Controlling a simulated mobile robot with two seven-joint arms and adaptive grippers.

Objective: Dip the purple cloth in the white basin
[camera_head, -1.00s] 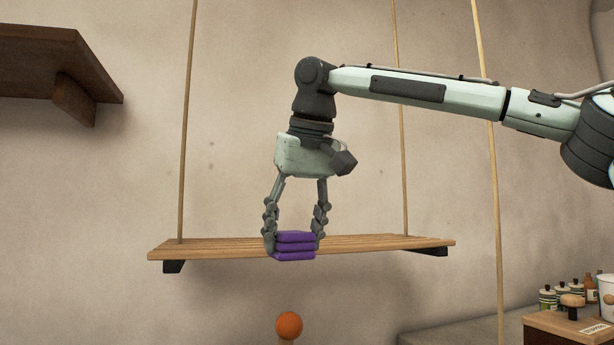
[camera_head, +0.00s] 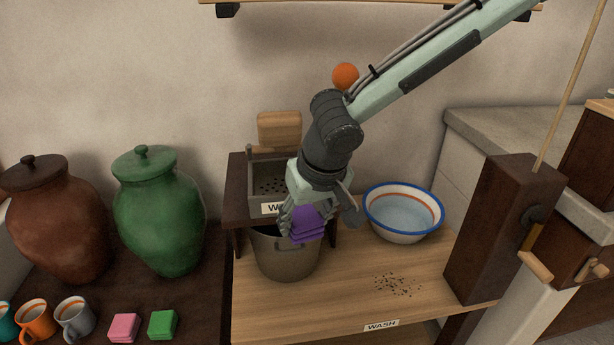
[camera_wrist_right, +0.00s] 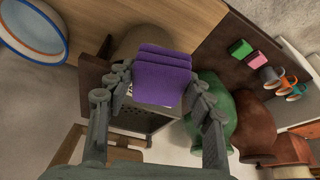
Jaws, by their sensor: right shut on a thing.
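The purple cloth (camera_head: 307,223) is a folded stack held in my right gripper (camera_head: 304,218), which is shut on it. In the right wrist view the cloth (camera_wrist_right: 162,78) sits between both fingers of the gripper (camera_wrist_right: 160,88). In the head view it is in front of the small dark rack and appears above the brown pot. The white basin (camera_head: 405,213), with a blue rim, an orange band and pale water inside, stands to the right of the cloth on the wooden counter. The basin (camera_wrist_right: 33,32) also shows at the upper left of the right wrist view. My left gripper is out of view.
Dark specks lie on the counter (camera_head: 340,300) before the basin. A dark wooden post (camera_head: 503,230) stands right. Green (camera_head: 160,215) and brown (camera_head: 57,220) jars stand left.

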